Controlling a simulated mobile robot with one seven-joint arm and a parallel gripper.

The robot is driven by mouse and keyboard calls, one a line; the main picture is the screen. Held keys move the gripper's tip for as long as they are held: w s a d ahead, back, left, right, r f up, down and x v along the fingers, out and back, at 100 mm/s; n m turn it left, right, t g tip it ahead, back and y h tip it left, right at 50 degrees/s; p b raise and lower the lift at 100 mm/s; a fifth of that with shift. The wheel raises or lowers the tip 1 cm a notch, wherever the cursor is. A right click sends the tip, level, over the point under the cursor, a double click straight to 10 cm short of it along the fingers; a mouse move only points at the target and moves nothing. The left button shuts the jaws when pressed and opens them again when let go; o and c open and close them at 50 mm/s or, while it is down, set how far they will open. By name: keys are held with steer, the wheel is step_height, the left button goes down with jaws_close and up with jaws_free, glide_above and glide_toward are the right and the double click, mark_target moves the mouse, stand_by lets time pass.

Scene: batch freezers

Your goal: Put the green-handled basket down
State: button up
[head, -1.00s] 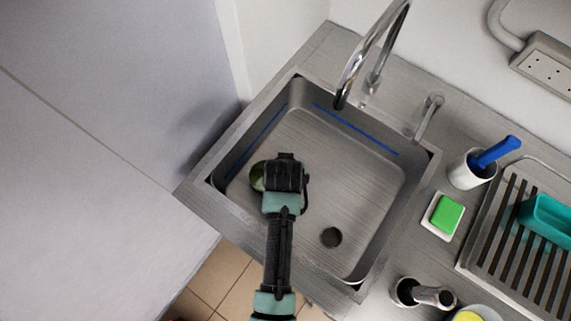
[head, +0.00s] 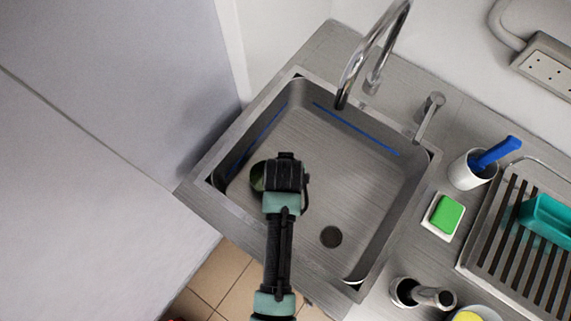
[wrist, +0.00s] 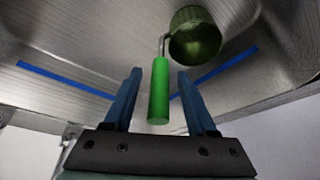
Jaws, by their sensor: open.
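The green-handled basket shows in the wrist view as a round, dark green mesh bowl (wrist: 195,33) on a bent metal rod with a bright green handle (wrist: 159,92). My gripper (wrist: 160,74) is open, with one blue finger on each side of the handle and a visible gap to both. In the head view my gripper (head: 287,172) is over the left part of the steel sink (head: 345,185). Only a sliver of the basket (head: 257,177) shows there, left of my wrist. My wrist hides the handle and fingers in that view. I cannot tell whether the basket touches the sink floor.
A tap (head: 362,58) arches over the back of the sink. Blue lines mark the sink walls. On the right counter are a green sponge (head: 445,215), a white cup (head: 470,170) with a blue-handled tool, and a slatted rack (head: 510,240). The sink's right half is clear.

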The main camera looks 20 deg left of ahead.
steer(key=v, duration=1.1)
steer(key=w+r+m+t, duration=0.1)
steer(key=w+r+t, duration=0.4)
steer(key=r, duration=0.5)
steer(key=w+r+t, duration=0.2)
steer(key=w+r, duration=0.6)
steer(key=r, duration=0.1)
step_height(320, 180, up, 16)
steer(key=w+d+t, duration=0.2)
steer(key=t, duration=0.4)
steer(key=s+d+r+t, duration=0.1)
steer(key=s+r+t, duration=0.2)
steer(key=r, duration=0.6)
steer(key=s+d+r+m+t, duration=0.1)
steer(key=s+d+r+t, duration=0.1)
steer(key=r, duration=0.8)
steer(key=s+d+r+t+h, duration=0.1)
steer(key=s+r+t, duration=0.4)
steer(key=r, duration=0.4)
steer(key=shift+s+d+r+m, duration=0.2)
steer(key=shift+s+d+m, duration=0.1)
steer(key=shift+s, duration=0.35)
steer(key=shift+w, duration=0.1)
steer(key=shift+c, duration=0.7)
